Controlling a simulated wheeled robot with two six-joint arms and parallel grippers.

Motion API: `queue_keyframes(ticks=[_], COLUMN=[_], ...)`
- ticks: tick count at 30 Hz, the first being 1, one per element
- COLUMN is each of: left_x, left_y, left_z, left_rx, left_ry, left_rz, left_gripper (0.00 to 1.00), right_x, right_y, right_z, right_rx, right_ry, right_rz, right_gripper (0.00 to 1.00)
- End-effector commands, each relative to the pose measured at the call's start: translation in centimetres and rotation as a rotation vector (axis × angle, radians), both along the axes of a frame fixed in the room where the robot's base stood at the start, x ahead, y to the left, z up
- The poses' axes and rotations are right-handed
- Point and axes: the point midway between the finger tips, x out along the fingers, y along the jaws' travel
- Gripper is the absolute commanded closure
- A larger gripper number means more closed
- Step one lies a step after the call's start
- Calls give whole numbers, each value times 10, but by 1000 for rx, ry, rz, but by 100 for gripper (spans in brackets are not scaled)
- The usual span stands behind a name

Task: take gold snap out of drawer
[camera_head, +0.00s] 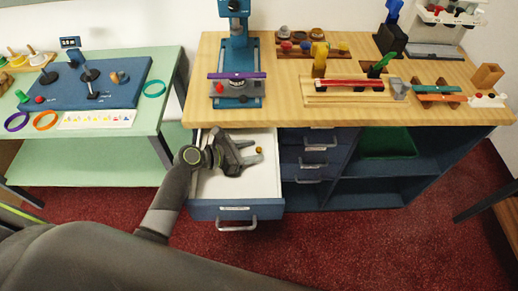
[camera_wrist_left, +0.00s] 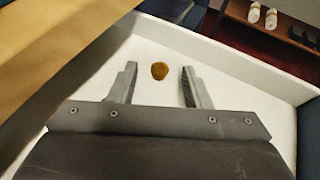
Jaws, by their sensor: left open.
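The gold snap (camera_head: 259,150) is a small round brown-gold piece lying on the white floor of the open drawer (camera_head: 268,185). In the left wrist view the gold snap (camera_wrist_left: 159,71) appears just beyond and between my two fingertips. My left gripper (camera_head: 256,152) reaches into the drawer from the left, its jaws open and empty, pointing toward the snap. In the left wrist view the left gripper (camera_wrist_left: 158,82) has a finger on each side of the snap's line. It cannot be told whether the fingers touch the drawer floor. My right gripper is not in view.
The wooden counter top (camera_head: 285,110) overhangs the back of the drawer. A blue press (camera_head: 236,60) stands on it above the drawer. Closed drawers (camera_head: 309,160) and an open shelf lie to the right. A green table (camera_head: 95,172) stands to the left.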

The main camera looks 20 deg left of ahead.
Motion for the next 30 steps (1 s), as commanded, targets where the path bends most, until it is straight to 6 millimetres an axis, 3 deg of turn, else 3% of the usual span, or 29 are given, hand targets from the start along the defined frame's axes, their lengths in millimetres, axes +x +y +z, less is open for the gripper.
queue_keyframes(ticks=[7,17,30], left_x=[1,1,1], left_y=[-1,-1,-1], left_z=[-1,0,5], left_rx=[0,0,0], left_ry=[0,0,-1], left_rz=[0,0,0], left_gripper=[57,100,100], right_x=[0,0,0], right_y=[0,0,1], right_z=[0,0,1], right_rx=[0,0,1], right_ry=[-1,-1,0], right_rz=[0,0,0], right_gripper=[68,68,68])
